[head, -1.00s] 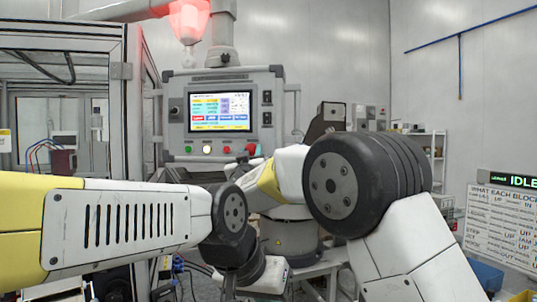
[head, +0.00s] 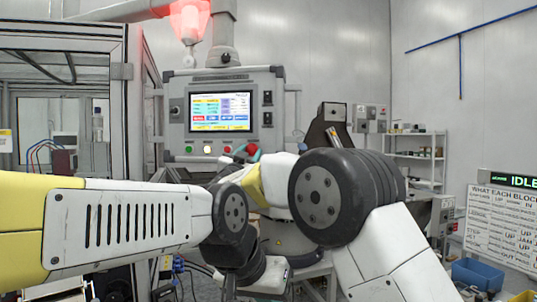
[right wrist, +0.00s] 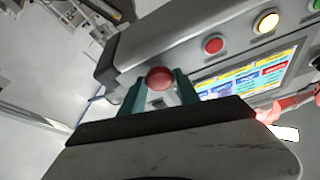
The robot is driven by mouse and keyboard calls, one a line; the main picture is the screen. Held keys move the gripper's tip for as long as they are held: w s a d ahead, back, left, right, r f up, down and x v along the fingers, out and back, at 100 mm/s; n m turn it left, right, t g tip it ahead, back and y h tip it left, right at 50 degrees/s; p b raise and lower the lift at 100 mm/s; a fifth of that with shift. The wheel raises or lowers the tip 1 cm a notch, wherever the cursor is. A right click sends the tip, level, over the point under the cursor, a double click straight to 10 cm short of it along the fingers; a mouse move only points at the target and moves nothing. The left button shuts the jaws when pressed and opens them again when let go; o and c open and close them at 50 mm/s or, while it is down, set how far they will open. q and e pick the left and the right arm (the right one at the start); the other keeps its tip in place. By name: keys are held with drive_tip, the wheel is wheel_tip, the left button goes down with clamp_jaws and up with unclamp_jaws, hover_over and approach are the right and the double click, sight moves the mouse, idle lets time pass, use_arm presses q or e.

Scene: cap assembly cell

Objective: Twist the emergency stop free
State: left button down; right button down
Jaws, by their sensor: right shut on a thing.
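The emergency stop (right wrist: 160,77) is a round red knob on the lower corner of the grey control panel (right wrist: 136,45). In the right wrist view my right gripper (right wrist: 160,88) has its teal fingers on either side of the knob, shut on it. In the head view the gripper (head: 253,150) shows as a bit of teal at the panel's lower right, with the red emergency stop (head: 240,154) partly hidden beside it. My left arm crosses the lower left of the head view. Its hand (head: 265,273) hangs low, and its fingers cannot be made out.
The panel's lit screen (head: 220,112) is above a row of buttons. A red button (right wrist: 213,45) and a lit yellow one (right wrist: 268,21) are near the emergency stop. A red lamp (head: 190,20) glows above. Shelves (head: 415,160) and a blue bin (head: 478,274) stand at right.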

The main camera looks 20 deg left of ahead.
drive_tip(key=shift+a+m+h, duration=0.1)
drive_tip(key=shift+m+h, duration=0.9)
drive_tip(key=shift+m, duration=0.7)
drive_tip(key=shift+g, duration=0.3)
drive_tip(key=c, duration=0.9)
unclamp_jaws()
drive_tip(key=shift+w, duration=0.1)
